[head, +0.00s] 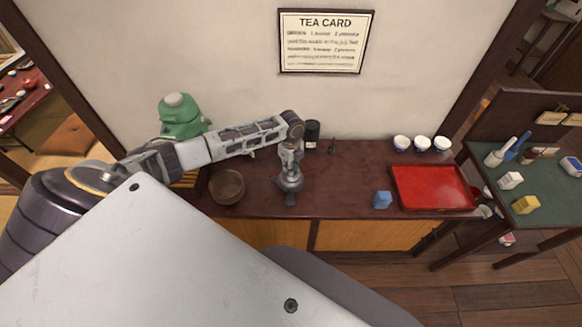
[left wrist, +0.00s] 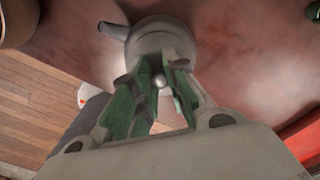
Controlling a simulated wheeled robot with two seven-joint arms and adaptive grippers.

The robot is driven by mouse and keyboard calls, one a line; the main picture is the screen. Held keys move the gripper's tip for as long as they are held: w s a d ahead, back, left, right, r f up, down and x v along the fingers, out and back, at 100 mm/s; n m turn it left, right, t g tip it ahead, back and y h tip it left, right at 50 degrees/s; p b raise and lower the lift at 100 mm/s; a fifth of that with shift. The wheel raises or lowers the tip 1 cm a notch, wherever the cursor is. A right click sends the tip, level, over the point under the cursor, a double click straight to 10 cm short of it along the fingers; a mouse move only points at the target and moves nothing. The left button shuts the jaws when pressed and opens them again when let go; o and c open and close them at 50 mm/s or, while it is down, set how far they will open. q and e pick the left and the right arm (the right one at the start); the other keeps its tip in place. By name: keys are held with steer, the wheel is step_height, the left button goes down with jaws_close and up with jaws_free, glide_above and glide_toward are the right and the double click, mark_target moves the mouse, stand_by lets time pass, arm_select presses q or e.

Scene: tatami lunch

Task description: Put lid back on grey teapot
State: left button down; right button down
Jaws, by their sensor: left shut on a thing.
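The grey teapot (head: 288,184) stands upright on the dark wooden counter, below my left gripper (head: 290,163). In the left wrist view the teapot's body (left wrist: 150,30) and its spout at upper left show just beyond the fingers. My left gripper also shows there (left wrist: 159,88), its green-padded fingers closed around a small round grey knob (left wrist: 160,81), the lid's knob. The lid is mostly hidden by the fingers. It lies over the teapot's top, but I cannot tell whether it is seated or slightly above. My right gripper is not in view.
A brown bowl (head: 227,186) stands left of the teapot. To the right are a blue box (head: 382,200), a red tray (head: 430,172) and several white cups (head: 422,143). A black canister (head: 312,132) stands behind.

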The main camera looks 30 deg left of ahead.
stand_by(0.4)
arm_select(q)
steer(key=shift+p, duration=0.35)
stand_by(0.3)
stand_by(0.4)
steer(key=c, duration=1.3)
jaws_free()
steer(key=shift+c, duration=0.2)
steer(key=o, duration=0.5)
steer(key=shift+r, duration=0.15)
